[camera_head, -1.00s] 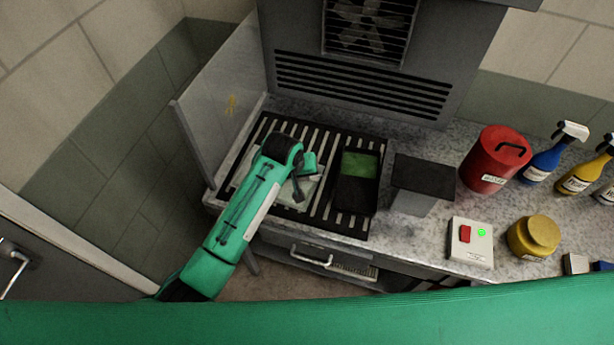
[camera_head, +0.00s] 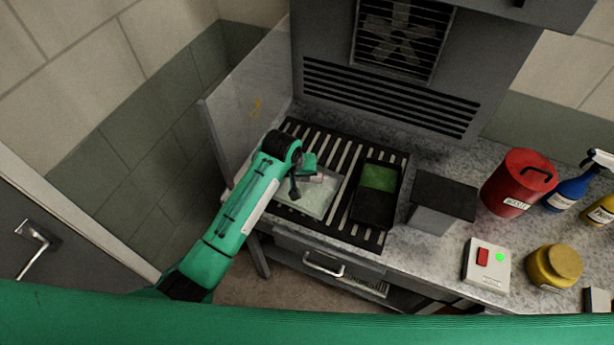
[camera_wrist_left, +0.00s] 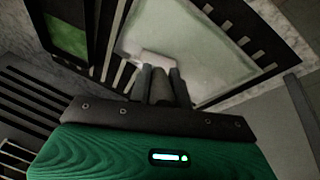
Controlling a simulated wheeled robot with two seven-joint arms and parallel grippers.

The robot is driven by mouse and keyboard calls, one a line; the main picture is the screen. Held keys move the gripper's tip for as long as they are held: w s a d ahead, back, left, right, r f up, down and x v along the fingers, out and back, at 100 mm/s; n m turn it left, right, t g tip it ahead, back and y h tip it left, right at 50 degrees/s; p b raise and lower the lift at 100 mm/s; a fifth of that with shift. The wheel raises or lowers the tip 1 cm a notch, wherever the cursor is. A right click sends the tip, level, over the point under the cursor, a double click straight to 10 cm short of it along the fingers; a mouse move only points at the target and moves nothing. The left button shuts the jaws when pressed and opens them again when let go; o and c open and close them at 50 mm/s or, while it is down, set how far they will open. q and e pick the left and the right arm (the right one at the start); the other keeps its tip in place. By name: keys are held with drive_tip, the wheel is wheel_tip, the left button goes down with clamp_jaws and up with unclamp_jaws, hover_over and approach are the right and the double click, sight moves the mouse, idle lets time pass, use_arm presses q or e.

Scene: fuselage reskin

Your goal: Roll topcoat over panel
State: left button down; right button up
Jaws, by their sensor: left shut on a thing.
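The pale, whitish-green panel (camera_head: 318,202) lies flat on the black slatted rack, partly hidden by my left arm. It also shows in the left wrist view (camera_wrist_left: 205,45). My left gripper (camera_head: 298,182) is over the panel's left and far part. In the wrist view its fingers (camera_wrist_left: 160,88) are shut on the roller (camera_wrist_left: 156,57), whose pale cylinder is at the panel's surface. I cannot tell how firmly it touches. The black paint tray (camera_head: 375,210) with green topcoat (camera_head: 379,177) sits on the rack to the right of the panel. My right gripper is not in view.
A clear upright screen (camera_head: 246,100) stands left of the rack (camera_head: 352,237). A vented grey booth (camera_head: 390,95) rises behind. To the right are a grey box (camera_head: 440,205), a switch box (camera_head: 487,265), a red can (camera_head: 518,182), a yellow jar (camera_head: 553,266) and spray bottles (camera_head: 580,185).

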use_arm(q)
drive_tip(key=w+a, duration=0.3)
drive_tip(key=a, duration=0.4)
drive_tip(key=w+a, duration=0.3)
drive_tip(key=a, duration=0.4)
drive_tip(key=shift+w, duration=0.15)
idle(1.1)
